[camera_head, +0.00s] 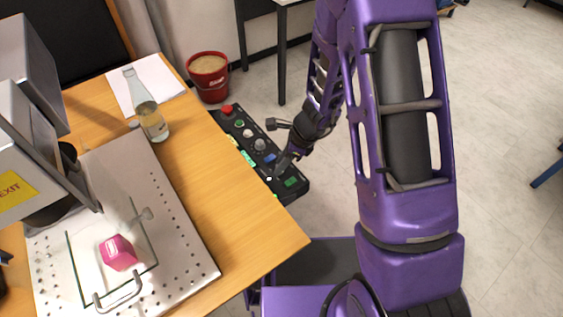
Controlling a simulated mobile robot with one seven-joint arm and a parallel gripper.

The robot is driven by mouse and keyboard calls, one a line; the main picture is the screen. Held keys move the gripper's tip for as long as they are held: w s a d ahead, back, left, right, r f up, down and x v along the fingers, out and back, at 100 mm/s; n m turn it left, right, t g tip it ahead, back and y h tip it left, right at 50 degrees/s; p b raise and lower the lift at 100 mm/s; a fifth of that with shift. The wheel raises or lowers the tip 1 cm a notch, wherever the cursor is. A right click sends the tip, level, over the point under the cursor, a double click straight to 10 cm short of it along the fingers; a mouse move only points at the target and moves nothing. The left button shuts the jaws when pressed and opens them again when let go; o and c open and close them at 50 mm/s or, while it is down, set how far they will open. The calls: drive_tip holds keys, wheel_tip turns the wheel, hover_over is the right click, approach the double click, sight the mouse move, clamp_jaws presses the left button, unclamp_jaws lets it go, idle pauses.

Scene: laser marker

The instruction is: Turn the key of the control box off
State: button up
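The control box (232,125) is a long black panel with several buttons and knobs, beside the right edge of the wooden table. A red button (227,109) is at its far end, and a green button (291,182) and a blue one (270,158) are nearer.
The wooden table (235,215) lies to the left. On it are a metal plate (185,235), a pink block (118,252), a glass bottle (148,112) and a grey machine (35,150). A red bucket (209,80) stands behind the box.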

clamp_jaws()
drive_tip(key=shift+n, duration=0.3)
drive_tip(key=n+g+p, duration=0.1)
drive_tip(key=n+p, duration=0.1)
drive_tip(key=shift+w+r+n, duration=0.1)
drive_tip(key=shift+r+n, duration=0.05)
drive_tip(key=shift+n, duration=0.25)
drive_tip(key=n+g+p, duration=0.1)
drive_tip(key=n, duration=0.2)
drive_tip(key=shift+w+n+g, duration=0.1)
drive_tip(key=shift+n+g, duration=0.2)
drive_tip(key=n, duration=0.2)
drive_tip(key=n+g+h, duration=0.1)
drive_tip(key=n, duration=0.2)
drive_tip(key=shift+w+g+h, duration=0.1)
drive_tip(key=shift+g+h, duration=0.2)
drive_tip(key=n+h, duration=0.1)
drive_tip(key=n, duration=0.2)
drive_tip(key=n+g+h, duration=0.1)
drive_tip(key=n, duration=0.1)
drive_tip(key=shift+a+n, duration=0.15)
drive_tip(key=shift+n, duration=0.25)
